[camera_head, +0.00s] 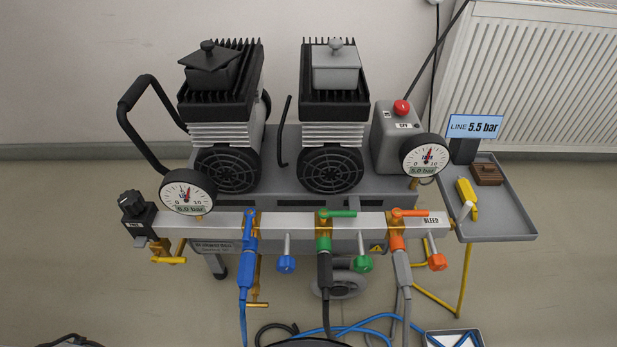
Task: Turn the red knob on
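The red knob (402,107) sits on top of a grey switch box (388,140) at the right end of the compressor. A small label reading OFF (404,126) is on the box just in front of the knob, with another small label to its left. The knob looks round and upright; its pointer is too small to make out. My gripper is not in view, so nothing is seen touching the knob.
A pressure gauge (425,155) stands in front of the switch box, right of the knob. Two motor heads (333,125) stand to the left. A manifold (290,224) with blue, green and orange valves runs across the front. A grey tray (500,222) is at right.

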